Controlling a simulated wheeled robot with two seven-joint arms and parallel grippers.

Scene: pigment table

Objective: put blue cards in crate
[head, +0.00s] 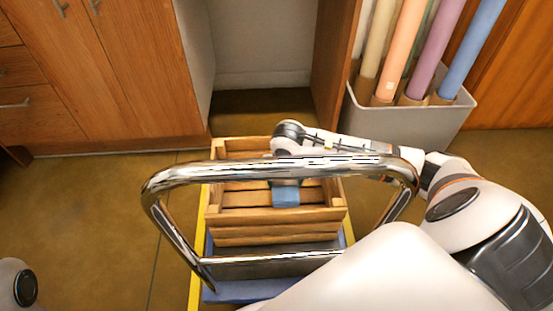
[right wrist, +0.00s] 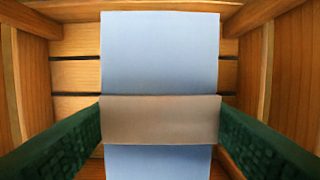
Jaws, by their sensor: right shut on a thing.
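A wooden slatted crate (head: 277,238) stands on the floor on a blue base, behind a chrome handle bar. My right arm reaches over the crate from the right. A blue card (head: 286,195) shows inside the crate's opening, below my right gripper (head: 287,181). In the right wrist view the blue card (right wrist: 160,50) has a grey-brown band across it. The green-padded fingers of my right gripper (right wrist: 160,121) are shut on its two sides at the band. The crate walls (right wrist: 288,75) surround it. Whether the card touches the crate floor cannot be told. Only a part of my left arm shows at lower left.
The chrome handle bar (head: 285,172) crosses in front of the crate. A grey bin (head: 415,125) with several coloured rolls stands at the back right. Wooden cabinets (head: 105,75) stand at the back left. The floor (head: 85,220) left of the crate is clear.

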